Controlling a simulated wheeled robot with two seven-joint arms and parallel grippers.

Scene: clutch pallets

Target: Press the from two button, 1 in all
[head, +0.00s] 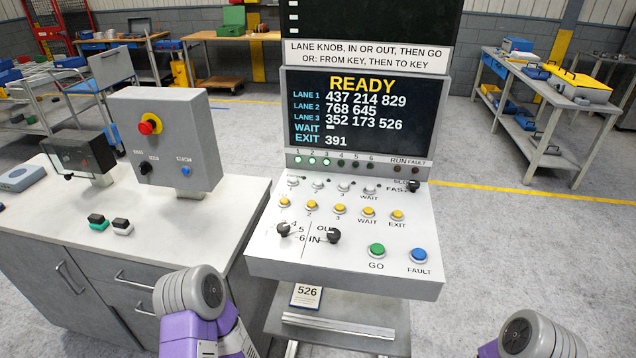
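The control panel (345,250) stands in the middle, with a sloped white face under a dark screen (362,115). An upper row has small pale buttons; its second from the left (318,184) sits above the second yellow button (311,206). The yellow row runs from 1, 2, 3 to WAIT and EXIT. I cannot read the word "from" beside either row; only the lower row has EXIT. The screen reads READY, with lane 2 showing 768 645. Grey rounded parts of my arms show at the bottom, left and right of the panel's lower edge. Neither gripper's fingers show.
A green GO button (376,250), a blue FAULT button (418,255) and black knobs (333,236) share the panel's face. A grey box with a red stop button (150,124) stands on the left bench (190,235). Floor is open on the right.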

